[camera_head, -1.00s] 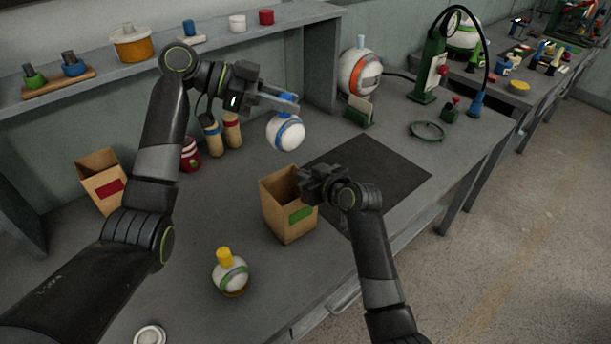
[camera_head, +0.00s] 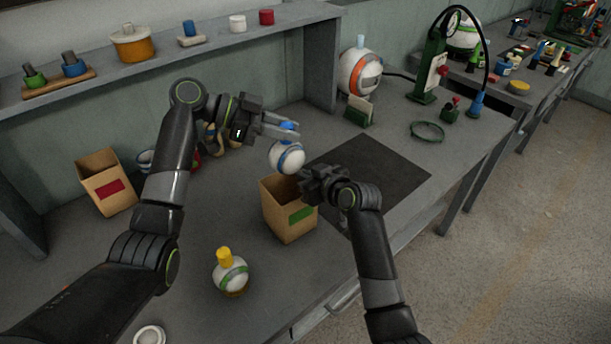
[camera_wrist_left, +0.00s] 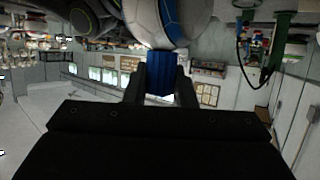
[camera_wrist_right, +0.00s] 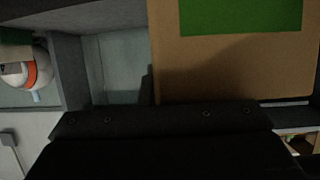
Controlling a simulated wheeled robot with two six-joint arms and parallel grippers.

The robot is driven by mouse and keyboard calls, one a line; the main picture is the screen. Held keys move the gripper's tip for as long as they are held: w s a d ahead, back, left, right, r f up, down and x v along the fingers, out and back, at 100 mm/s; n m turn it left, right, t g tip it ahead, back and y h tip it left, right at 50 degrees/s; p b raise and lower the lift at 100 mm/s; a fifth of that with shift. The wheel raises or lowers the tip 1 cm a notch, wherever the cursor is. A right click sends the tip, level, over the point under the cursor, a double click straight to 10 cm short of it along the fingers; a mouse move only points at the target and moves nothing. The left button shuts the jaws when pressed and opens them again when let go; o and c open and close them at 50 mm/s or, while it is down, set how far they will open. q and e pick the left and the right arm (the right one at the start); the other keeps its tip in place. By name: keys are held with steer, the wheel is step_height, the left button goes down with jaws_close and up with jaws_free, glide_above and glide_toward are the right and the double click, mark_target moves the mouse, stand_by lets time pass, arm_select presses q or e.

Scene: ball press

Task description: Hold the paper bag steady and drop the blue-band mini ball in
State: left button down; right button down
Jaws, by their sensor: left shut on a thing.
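The blue-band mini ball (camera_head: 287,158) is white with a blue band and a blue knob (camera_wrist_left: 160,75). My left gripper (camera_head: 290,128) is shut on the knob, and the ball hangs below it. In the head view the ball appears just above the far rim of the open paper bag (camera_head: 280,218). The brown bag stands upright on the bench with a green label (camera_head: 300,214). My right gripper (camera_head: 312,180) is at the bag's right upper edge. In the right wrist view the bag wall (camera_wrist_right: 230,70) fills much of the picture and hides most of the fingers.
Another bag with a red label (camera_head: 107,185) stands at the back left. A green-band ball with a yellow knob (camera_head: 231,272) sits at the front. A dark mat (camera_head: 375,175) lies to the right. A shelf (camera_head: 165,55) runs along the back.

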mark_target(286, 150)
arm_select(q)
steer(key=shift+f, duration=2.7)
steer(key=c, duration=1.1)
jaws_free()
steer(key=v, duration=1.2)
steer(key=shift+a, duration=0.1)
arm_select(e)
steer(key=c, duration=0.9)
jaws_free()
steer(key=shift+c, duration=0.2)
